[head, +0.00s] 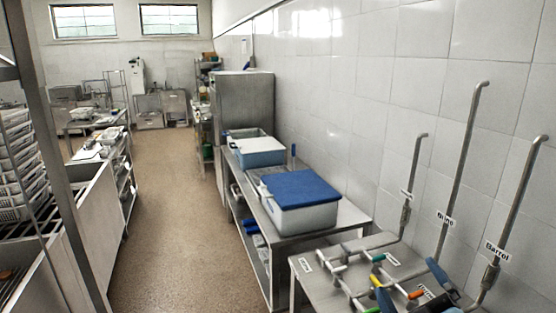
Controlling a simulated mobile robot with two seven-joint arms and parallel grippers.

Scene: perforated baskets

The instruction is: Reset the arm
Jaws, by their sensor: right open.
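My right gripper (442,297) shows only in part, as a dark shape at the bottom edge of the head view, right of centre. It is open, and I see nothing held in it. It appears over or close beside the metal table (312,262) at the lower right; the exact gap cannot be told. Its lower part is cut off by the frame. My left gripper is not in view.
Tools with coloured handles (378,258) lie on that table, and tall metal rods (462,150) rise by the tiled wall. A blue-lidded white container (305,218) stands on the bench behind. White perforated baskets (18,170) are stacked at left. The central aisle floor (165,215) is clear.

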